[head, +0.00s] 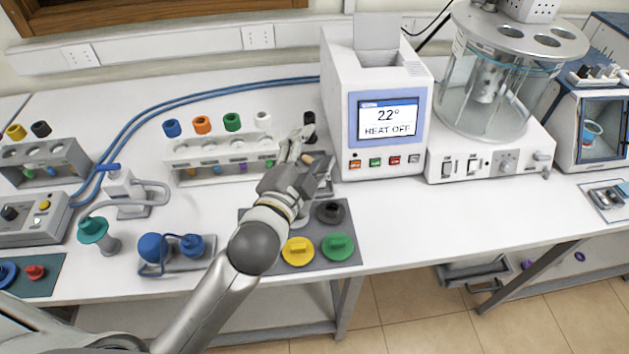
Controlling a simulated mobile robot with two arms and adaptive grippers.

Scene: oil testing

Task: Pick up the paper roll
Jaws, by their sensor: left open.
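I cannot make out a paper roll clearly in the head view; the hand may hide part of the bench there. My left gripper (311,153) reaches in from the lower left. It is open, over the bench between the rack of bottles and the white heating unit. Its fingers are spread and nothing is clearly seen between them. The white heating unit (341,100) has a screen reading HEAT OFF and a pale sheet-like panel (376,30) upright on its top. My right gripper is not in view.
A rack (215,174) with coloured caps behind it stands left of the gripper. A grey mat (318,254) with yellow (298,250) and green (338,246) lids lies below the gripper. A glass bath (452,95) stands to the right.

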